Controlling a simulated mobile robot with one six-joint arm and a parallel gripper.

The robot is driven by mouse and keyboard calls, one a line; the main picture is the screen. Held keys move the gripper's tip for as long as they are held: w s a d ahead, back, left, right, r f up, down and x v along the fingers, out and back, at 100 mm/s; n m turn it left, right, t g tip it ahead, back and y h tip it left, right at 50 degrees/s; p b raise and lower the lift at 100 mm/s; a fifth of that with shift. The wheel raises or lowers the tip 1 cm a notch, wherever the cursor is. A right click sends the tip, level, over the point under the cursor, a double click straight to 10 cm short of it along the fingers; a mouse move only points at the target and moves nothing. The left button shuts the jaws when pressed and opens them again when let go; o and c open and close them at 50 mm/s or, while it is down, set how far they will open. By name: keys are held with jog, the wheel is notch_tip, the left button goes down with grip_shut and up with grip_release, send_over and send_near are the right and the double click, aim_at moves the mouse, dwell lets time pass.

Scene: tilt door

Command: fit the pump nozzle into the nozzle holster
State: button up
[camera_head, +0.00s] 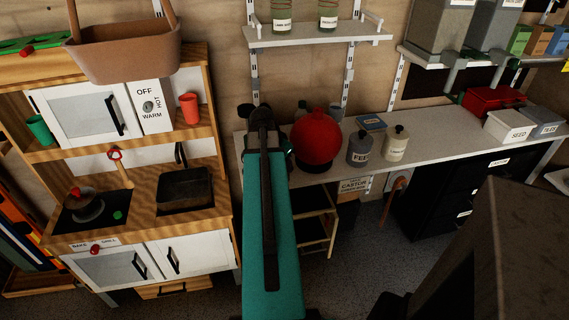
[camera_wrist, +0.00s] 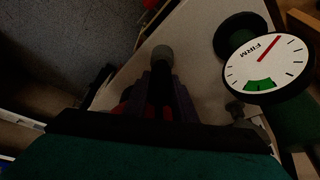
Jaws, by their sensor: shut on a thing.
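My gripper (camera_wrist: 163,95) shows in the wrist view with its two dark fingers closed around a slim dark piece with a rounded grey end (camera_wrist: 162,57), which looks like the pump nozzle. The end sticks out beyond the fingertips, over the pale bench top. A dark round ring (camera_wrist: 240,35) lies to its right, apart from it; I cannot tell if it is the nozzle holster. A white round gauge (camera_wrist: 265,62) marked FIRM stands to the right. In the head view my teal arm reaches the left end of the bench and hides most of the nozzle area.
A red ball (camera_head: 318,136) sits on the bench (camera_head: 430,142) just right of my arm. A shelf (camera_head: 320,38) is above. A toy kitchen (camera_head: 190,220) stands to the left.

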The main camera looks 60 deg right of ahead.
jog(key=shift+f+b, duration=0.35)
jog(key=shift+f, duration=0.3)
jog(key=o, duration=1.2)
jog(key=shift+c, duration=0.2)
jog(key=shift+r, duration=0.15)
jog(key=v, duration=1.3)
jog(key=shift+r+b, duration=0.3)
jog(key=shift+a, duration=0.1)
